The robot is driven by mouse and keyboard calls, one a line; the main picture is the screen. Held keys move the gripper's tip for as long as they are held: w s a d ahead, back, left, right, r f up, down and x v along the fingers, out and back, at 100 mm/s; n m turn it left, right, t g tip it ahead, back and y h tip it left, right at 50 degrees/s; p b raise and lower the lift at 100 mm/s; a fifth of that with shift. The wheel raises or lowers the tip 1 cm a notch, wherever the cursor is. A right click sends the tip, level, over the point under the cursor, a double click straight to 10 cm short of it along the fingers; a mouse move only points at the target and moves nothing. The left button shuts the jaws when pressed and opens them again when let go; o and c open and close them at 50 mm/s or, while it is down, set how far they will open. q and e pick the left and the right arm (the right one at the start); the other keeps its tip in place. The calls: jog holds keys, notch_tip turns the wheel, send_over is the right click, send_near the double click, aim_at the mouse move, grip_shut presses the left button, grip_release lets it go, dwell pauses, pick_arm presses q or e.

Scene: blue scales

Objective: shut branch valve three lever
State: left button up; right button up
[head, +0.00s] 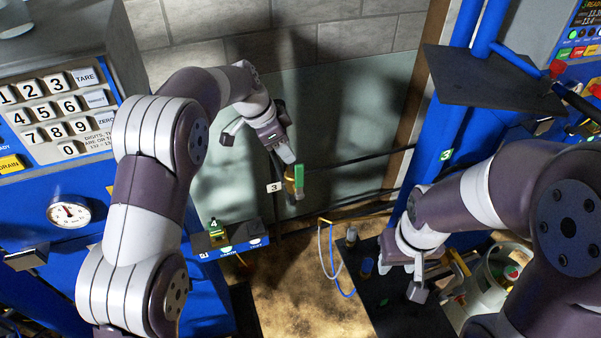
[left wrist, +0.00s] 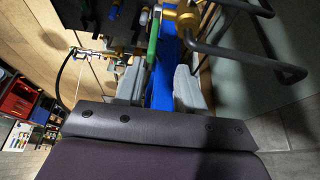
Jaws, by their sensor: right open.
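The branch valve three lever is a green handle (head: 299,179) on a brass valve body (head: 289,180), beside a white label "3" (head: 274,187) on the pipe by the wall. My left gripper (head: 286,157) is just above it in the head view. In the left wrist view my left gripper (left wrist: 158,82) has its two grey fingers apart. The green lever (left wrist: 154,38) lies ahead of the gap, its near end around the fingertips; contact is not clear. The brass valve (left wrist: 186,16) is to its right. My right gripper (head: 402,278) is open over the dark platform at the right.
A blue scale with keypad (head: 55,112) and dial gauge (head: 68,214) stands left. A blue frame with a dark plate (head: 485,77) stands right. A dark pipe crosses behind the valve. A bucket (head: 492,283) sits near my right arm. The floor between the platforms is mostly clear.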

aim_at(297, 169)
pick_arm(q)
jog(key=d+f+b, duration=0.1)
jog(key=f, duration=0.1)
jog(key=d+f+b, duration=0.1)
jog(key=f+b, duration=0.1)
jog(key=s+d+f+b, duration=0.1)
jog(key=f, duration=0.1)
jog(key=shift+f, duration=0.15)
jog(key=shift+b+x, duration=0.55)
jog(key=shift+x, duration=0.25)
jog(key=shift+w+d+f+p, duration=0.2)
jog(key=shift+w+f+p, duration=0.45)
jog(key=shift+f, duration=0.25)
jog(key=shift+s+d, duration=0.15)
jog(key=shift+s, duration=0.2)
jog(key=shift+w, duration=0.1)
grip_shut()
pick_arm(e)
jog(key=f, duration=0.2)
jog(key=s+f, duration=0.1)
jog(key=f, duration=0.2)
jog(key=shift+s+d, duration=0.15)
